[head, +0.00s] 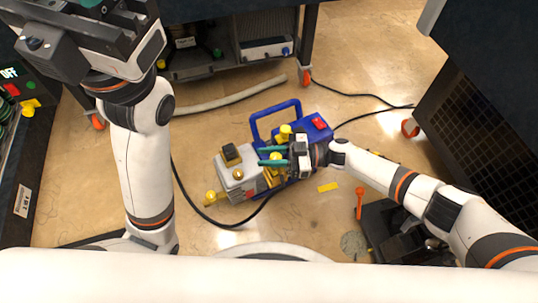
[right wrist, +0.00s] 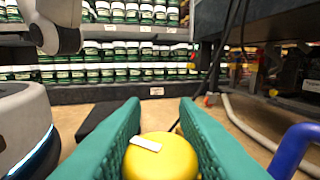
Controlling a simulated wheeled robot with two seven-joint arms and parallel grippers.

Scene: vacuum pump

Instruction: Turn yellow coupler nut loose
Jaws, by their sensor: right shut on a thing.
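The vacuum pump (head: 308,131) stands on the floor, with a blue body and handle and a grey front part (head: 239,178). My right gripper (head: 265,156) reaches over the pump from the right. Its teal fingers are shut on the yellow coupler nut (head: 276,157). In the right wrist view the nut (right wrist: 165,160) is a round yellow cap with a white mark, between the two fingers (right wrist: 160,106); its lower part is out of frame. My left gripper (head: 85,40) is raised at the upper left, away from the pump; its fingers do not show clearly.
Other yellow parts are close by: a knob (head: 285,130) behind the nut and a fitting (head: 211,197) at the front left. A black cable (head: 218,225) and a pale hose (head: 235,98) lie on the floor. A wheeled cart (head: 232,58) stands behind.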

